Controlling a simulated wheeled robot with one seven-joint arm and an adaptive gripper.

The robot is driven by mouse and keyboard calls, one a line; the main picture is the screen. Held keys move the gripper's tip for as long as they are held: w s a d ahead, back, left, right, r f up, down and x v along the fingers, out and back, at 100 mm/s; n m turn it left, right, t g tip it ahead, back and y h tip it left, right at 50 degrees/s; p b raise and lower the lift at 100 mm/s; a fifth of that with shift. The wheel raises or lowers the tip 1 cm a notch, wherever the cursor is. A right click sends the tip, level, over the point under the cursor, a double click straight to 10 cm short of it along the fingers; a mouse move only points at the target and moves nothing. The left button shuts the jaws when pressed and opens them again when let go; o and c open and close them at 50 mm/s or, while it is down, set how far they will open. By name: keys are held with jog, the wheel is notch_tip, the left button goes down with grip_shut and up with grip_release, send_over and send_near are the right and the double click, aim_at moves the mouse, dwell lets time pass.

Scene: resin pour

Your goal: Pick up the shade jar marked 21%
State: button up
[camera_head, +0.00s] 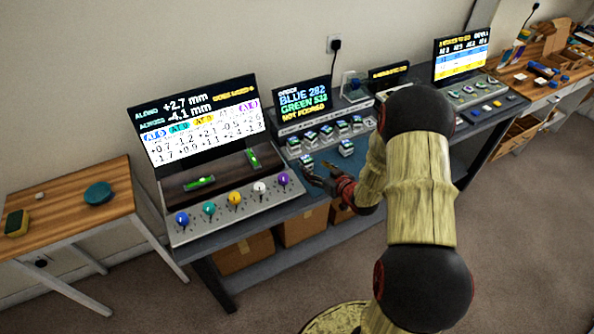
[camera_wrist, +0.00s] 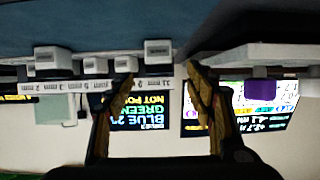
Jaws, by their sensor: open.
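Several small grey-and-white jars with green-tinted labels stand in a row on a rack (camera_head: 330,142) in the head view. Two more jars stand in front of it, one at the left (camera_head: 306,161) and one further right (camera_head: 346,148). The markings are too small to read, so I cannot tell which jar is marked 21%. My gripper (camera_head: 318,174) is open and empty, just in front of the left loose jar. In the upside-down wrist view, its fingers (camera_wrist: 160,78) are apart, with a pale jar (camera_wrist: 158,50) beyond the gap.
A control console (camera_head: 225,215) with coloured knobs and a large screen (camera_head: 200,122) stands left of the jars. An order screen (camera_head: 303,98) stands behind the rack. Another screen (camera_head: 461,54) is further right. A wooden side table (camera_head: 70,205) stands far left.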

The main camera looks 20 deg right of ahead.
aim_at(309, 163)
jog(key=shift+w+a+f, duration=0.1)
jog(key=shift+w+f, duration=0.1)
jog(key=x, duration=0.2)
jog(key=b+x, duration=0.1)
jog(key=x, duration=0.2)
jog(key=b+x, duration=0.1)
jog(key=x, duration=0.1)
jog(key=shift+w, duration=0.25)
jog(key=shift+d+r, duration=0.1)
jog(key=shift+d, duration=0.15)
jog(key=c, duration=0.3)
jog(key=c, duration=1)
